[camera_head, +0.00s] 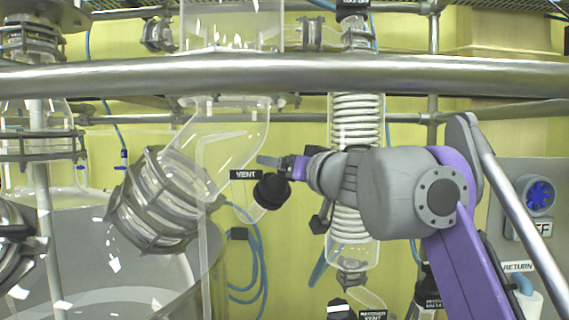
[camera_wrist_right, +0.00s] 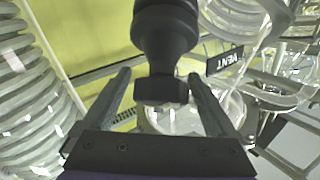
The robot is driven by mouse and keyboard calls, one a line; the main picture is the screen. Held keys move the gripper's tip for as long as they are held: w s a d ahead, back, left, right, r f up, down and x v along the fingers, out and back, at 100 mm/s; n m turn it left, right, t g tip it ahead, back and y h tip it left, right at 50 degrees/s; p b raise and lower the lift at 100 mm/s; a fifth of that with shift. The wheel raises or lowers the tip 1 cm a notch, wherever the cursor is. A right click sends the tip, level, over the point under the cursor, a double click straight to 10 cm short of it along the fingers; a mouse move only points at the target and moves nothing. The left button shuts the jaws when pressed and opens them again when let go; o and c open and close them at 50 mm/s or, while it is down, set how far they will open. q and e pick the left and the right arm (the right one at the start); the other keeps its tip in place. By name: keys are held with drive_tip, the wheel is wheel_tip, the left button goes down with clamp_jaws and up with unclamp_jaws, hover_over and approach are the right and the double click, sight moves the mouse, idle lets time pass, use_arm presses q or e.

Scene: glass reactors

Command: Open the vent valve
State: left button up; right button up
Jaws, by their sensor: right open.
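The vent valve (camera_head: 271,190) is a black knob on the glassware, beside a black "VENT" label (camera_head: 245,174). In the right wrist view the valve (camera_wrist_right: 165,35) is a black ribbed body with a wider end piece, and the label (camera_wrist_right: 225,61) shows to its right. My right gripper (camera_head: 277,162) comes in from the right at the valve. In the wrist view its fingers (camera_wrist_right: 159,76) are apart, one on each side of the valve's end. The right finger appears very close to it; I cannot tell whether they touch. My left gripper is not in view.
A coiled glass condenser (camera_head: 356,120) stands behind my right arm. A large clamped glass joint (camera_head: 160,200) is left of the valve. A thick metal rail (camera_head: 200,77) crosses above. Blue tubing (camera_head: 262,260) hangs below. A grey panel with a blue knob (camera_head: 540,195) is at the right.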

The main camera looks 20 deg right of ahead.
drive_tip(key=c, duration=1.4)
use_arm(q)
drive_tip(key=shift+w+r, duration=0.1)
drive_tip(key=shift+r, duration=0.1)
use_arm(e)
drive_tip(key=shift+n+y, duration=0.6)
drive_tip(key=shift+n, duration=0.1)
